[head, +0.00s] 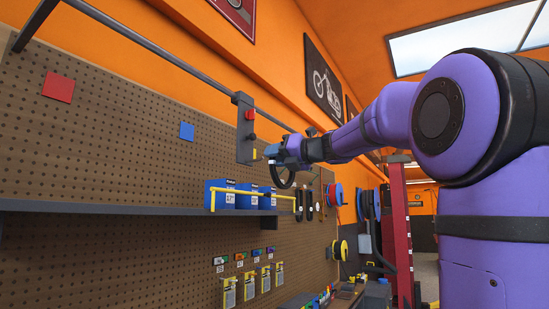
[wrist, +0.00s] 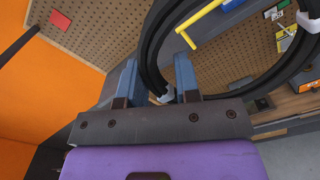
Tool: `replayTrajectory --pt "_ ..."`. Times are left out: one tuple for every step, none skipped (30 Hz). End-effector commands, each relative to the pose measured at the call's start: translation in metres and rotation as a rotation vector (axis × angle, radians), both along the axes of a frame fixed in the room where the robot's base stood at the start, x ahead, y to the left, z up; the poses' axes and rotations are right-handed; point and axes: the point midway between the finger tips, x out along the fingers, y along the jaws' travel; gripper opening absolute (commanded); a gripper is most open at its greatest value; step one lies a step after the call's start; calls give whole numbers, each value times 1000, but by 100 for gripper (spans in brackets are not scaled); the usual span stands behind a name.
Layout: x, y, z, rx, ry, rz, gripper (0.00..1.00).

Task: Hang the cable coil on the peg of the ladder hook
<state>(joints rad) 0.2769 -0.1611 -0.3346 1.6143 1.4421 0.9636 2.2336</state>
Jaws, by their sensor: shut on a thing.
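My gripper (head: 275,152) is shut on the black cable coil (head: 283,179), which hangs below the fingers as an upright loop. In the wrist view the coil (wrist: 150,48) passes between the two fingers (wrist: 157,78), with a pale tie near the grip. A dark grey vertical plate (head: 245,130), likely the ladder hook, hangs on the wall rail just left of my gripper. It has red parts and a small yellow piece low on its side. I cannot tell which part is the peg. The coil appears apart from the plate.
A grey shelf (head: 110,207) with blue bins (head: 222,196) and a yellow front bar (head: 250,192) runs below. The bar also shows close to the coil in the wrist view (wrist: 203,20). A long rail (head: 130,38) crosses above the pegboard (head: 110,120). A red post (head: 401,230) stands right.

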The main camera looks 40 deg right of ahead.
Motion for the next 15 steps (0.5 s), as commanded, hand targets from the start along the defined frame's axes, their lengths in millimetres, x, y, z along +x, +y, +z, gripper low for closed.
replayTrajectory --pt "2 1 0 0 0 1 1" --pt "4 2 0 -1 0 1 1" --pt "6 2 -1 -1 0 2 1" --pt "7 3 -1 -1 0 2 1" --pt "8 4 -1 -1 0 2 1" --pt "10 4 -1 -1 -1 3 1" --pt "12 5 -1 -1 -1 3 1" --pt "13 5 -1 -1 -1 3 1" --pt "15 6 -1 -1 0 2 1" --pt "17 7 -2 -1 -1 2 1" --pt "18 7 -2 -1 -1 2 1" --pt "20 8 -2 -1 0 2 1" --pt "22 8 -2 -1 0 2 1" --pt "23 9 -3 -1 0 2 1" --pt "25 9 -3 -1 0 2 1"
